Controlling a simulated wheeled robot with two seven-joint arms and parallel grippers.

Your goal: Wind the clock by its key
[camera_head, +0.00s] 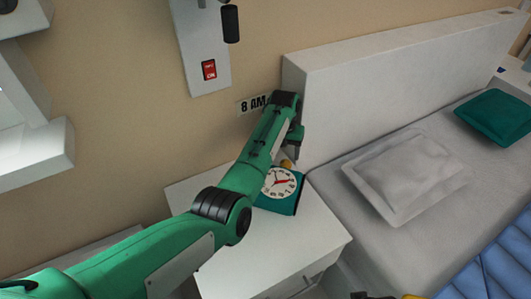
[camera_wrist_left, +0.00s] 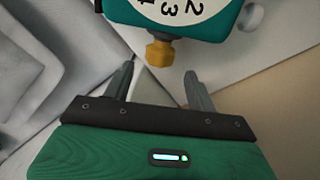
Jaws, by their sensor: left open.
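The clock (camera_head: 279,187) has a teal case and a white dial with red and dark hands. It stands on the white nightstand (camera_head: 300,240). Its yellow key (camera_head: 287,164) sticks out of the side facing my left gripper (camera_head: 293,148). In the left wrist view the clock (camera_wrist_left: 190,25) is at the top, partly cut off, and the key (camera_wrist_left: 159,54) points down toward the gripper. My left gripper (camera_wrist_left: 160,84) is open. Its fingertips lie to either side of the line of the key, just short of it, with nothing between them.
The bed's white headboard (camera_head: 400,60) rises beside and behind the gripper, with a grey pillow (camera_head: 400,175) to the right. The nightstand's front is clear.

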